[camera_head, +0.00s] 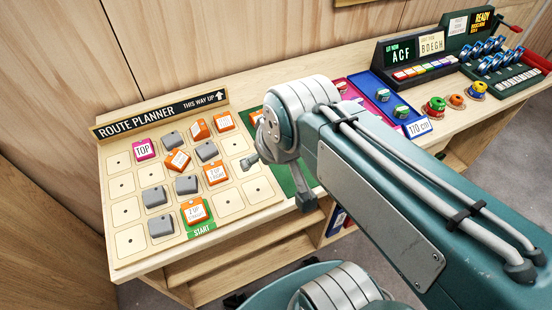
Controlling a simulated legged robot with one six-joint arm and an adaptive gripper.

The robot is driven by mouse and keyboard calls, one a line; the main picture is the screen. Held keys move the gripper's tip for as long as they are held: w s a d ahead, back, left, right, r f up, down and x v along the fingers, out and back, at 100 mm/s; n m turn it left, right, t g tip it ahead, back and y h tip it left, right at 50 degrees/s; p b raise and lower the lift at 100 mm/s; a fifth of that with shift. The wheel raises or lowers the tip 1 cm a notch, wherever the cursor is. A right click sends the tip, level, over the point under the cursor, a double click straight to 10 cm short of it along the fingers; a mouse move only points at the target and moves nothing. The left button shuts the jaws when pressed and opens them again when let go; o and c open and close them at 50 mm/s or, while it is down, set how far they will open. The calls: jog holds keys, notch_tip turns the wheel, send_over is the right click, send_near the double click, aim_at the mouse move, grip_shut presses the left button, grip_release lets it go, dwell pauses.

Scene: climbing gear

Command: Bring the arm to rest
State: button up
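My arm (395,190) reaches in from the lower right, with a teal link and a large grey joint (300,100) above the middle of the bench. Beyond the joint, a small grey hooked piece (250,160) shows over the right edge of the route planner board; it looks like part of my gripper. The rest of the gripper is hidden behind my own joint and link. I cannot see whether its fingers are open or shut, or whether it holds anything.
The route planner board (122,238) carries a pink TOP tile (144,149) and several orange and grey tiles. Wooden wall panels rise behind.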

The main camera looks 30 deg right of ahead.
jog(key=shift+s+d+f+m, duration=0.1)
jog(key=shift+s+d+m, duration=0.15)
jog(key=shift+s, duration=0.35)
jog(key=shift+s+d+f+m, duration=0.1)
jog(key=shift+s+d+m, duration=0.15)
jog(key=shift+s, duration=0.35)
dwell(0.4)
